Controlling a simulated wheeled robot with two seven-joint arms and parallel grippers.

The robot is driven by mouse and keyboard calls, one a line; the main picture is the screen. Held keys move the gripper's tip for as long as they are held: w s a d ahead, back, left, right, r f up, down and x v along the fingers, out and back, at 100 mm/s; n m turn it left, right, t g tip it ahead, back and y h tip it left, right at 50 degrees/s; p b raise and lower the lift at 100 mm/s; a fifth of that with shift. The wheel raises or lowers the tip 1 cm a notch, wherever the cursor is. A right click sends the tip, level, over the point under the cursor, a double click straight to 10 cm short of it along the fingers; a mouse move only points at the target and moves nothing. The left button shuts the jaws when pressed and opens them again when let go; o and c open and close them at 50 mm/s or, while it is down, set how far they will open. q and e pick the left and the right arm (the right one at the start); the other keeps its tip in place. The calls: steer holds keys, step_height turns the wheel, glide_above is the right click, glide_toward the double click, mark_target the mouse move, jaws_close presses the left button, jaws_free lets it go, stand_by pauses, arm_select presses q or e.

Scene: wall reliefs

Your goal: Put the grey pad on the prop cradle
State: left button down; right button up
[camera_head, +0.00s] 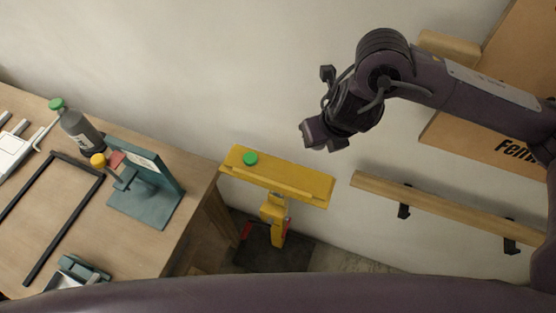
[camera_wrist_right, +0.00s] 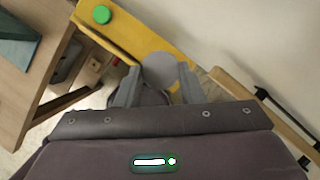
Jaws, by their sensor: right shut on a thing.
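The prop cradle (camera_head: 290,182) is a yellow trough-like bar on a yellow prop that stands on the floor by the wall. A green round pad (camera_head: 250,158) sits at its left end; the rest of the bar looks bare. The cradle (camera_wrist_right: 125,35) and green pad (camera_wrist_right: 102,14) also show in the right wrist view. My right gripper (camera_head: 325,143) is above and beyond the cradle's right end in the head view. In the wrist view it is shut on the grey pad (camera_wrist_right: 160,68), a round disc between the fingers. The head view hides this pad. My left gripper is out of view.
A wooden table (camera_head: 115,235) at left carries a teal stand (camera_head: 150,205), a grey bottle (camera_head: 80,132) and a black frame (camera_head: 62,235). A wooden rail (camera_head: 440,208) on black brackets runs along the wall at right, below a brown board (camera_head: 470,138).

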steer(key=shift+w+r+n, duration=0.15)
steer(key=shift+w+n, duration=0.05)
steer(key=shift+n, duration=0.1)
steer(key=shift+a+f, duration=0.1)
steer(key=shift+f, duration=0.15)
step_height(320, 180, down, 7)
steer(key=b, duration=0.2)
glide_above(306, 179)
steer(key=s, duration=0.1)
steer(key=f, duration=0.7)
steer(key=shift+s+d+f, duration=0.1)
steer(key=shift+s+d, duration=0.1)
steer(key=shift+d, duration=0.2)
steer(key=shift+f, duration=2.55)
steer(key=o, duration=1)
steer(key=shift+c, duration=0.2)
steer(key=shift+r, duration=0.1)
steer(key=v, duration=1.2)
steer(key=shift+d, duration=0.15)
